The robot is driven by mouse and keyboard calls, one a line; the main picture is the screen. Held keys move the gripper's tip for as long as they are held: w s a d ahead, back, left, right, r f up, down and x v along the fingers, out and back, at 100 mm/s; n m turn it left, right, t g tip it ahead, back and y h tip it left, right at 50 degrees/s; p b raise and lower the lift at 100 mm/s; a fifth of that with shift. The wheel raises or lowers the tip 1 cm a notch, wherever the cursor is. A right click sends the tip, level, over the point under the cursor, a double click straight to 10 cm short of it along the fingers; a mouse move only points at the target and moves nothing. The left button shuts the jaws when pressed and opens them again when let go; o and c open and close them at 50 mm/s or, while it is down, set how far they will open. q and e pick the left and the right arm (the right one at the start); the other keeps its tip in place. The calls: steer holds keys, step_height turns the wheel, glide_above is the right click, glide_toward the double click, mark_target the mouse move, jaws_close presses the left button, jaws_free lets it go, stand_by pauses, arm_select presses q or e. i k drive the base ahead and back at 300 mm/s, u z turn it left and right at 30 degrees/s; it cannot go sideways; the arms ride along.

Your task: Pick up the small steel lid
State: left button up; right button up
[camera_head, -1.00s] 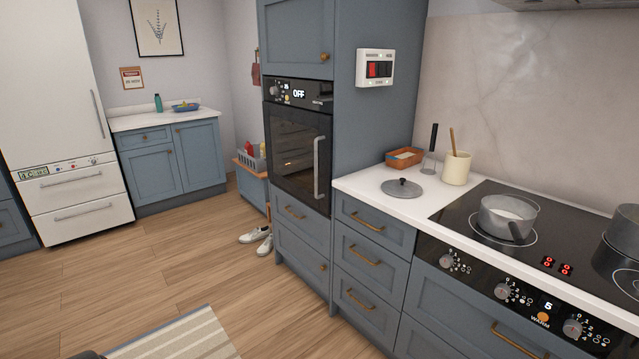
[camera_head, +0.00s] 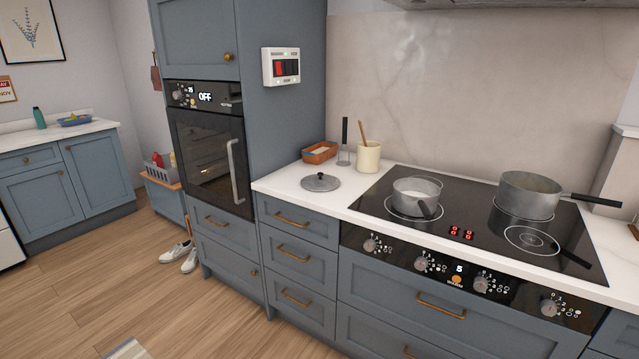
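The small steel lid (camera_head: 320,182) lies flat on the white counter, left of the hob, with its dark knob upward. Nothing touches it and it shows whole. Neither of my grippers is in the head view.
A small saucepan (camera_head: 417,196) and a larger pan (camera_head: 527,194) stand on the black hob (camera_head: 462,222). Behind the lid are a terracotta tray (camera_head: 319,152) and a cream utensil pot (camera_head: 368,157). The tall oven cabinet (camera_head: 285,120) rises left of the counter.

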mark_target(320, 182)
steer(key=u, duration=0.05)
steer(key=k, duration=0.55)
steer(key=z, duration=0.95)
steer(key=i, duration=0.7)
steer(key=z, duration=0.45)
steer(key=i, duration=0.75)
steer(key=u, duration=0.85)
steer(key=i, duration=0.6)
steer(key=u, duration=0.75)
